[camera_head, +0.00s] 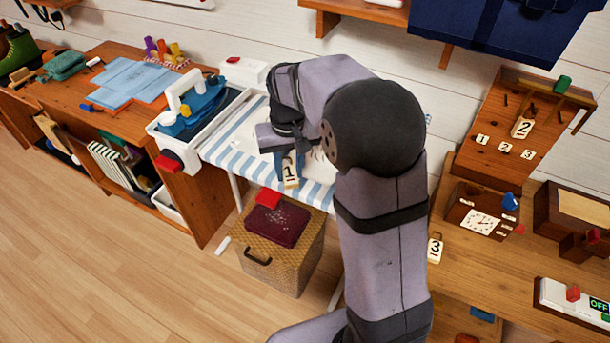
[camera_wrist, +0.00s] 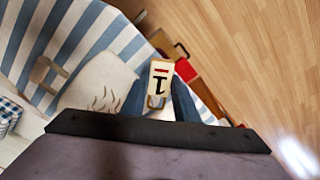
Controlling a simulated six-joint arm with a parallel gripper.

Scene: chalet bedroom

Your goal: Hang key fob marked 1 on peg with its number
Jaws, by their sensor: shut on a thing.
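My gripper (camera_head: 284,158) is over the striped ironing-board-like surface in the middle of the head view. It is shut on the key fob marked 1 (camera_head: 290,171), a cream tag with a black 1. The fob also shows in the wrist view (camera_wrist: 161,82), held between the fingertips (camera_wrist: 158,103) with a red bar by its number. The wooden peg board (camera_head: 512,128) stands at the right, with small plates numbered 1, 2 and 3. A fob marked 2 (camera_head: 522,127) hangs on it. A fob marked 3 (camera_head: 435,249) is on the right-hand bench, partly behind my arm.
A wicker box (camera_head: 281,254) with a dark red item on top is on the floor. A white caddy (camera_head: 185,145) stands left of the striped surface (camera_head: 240,140).

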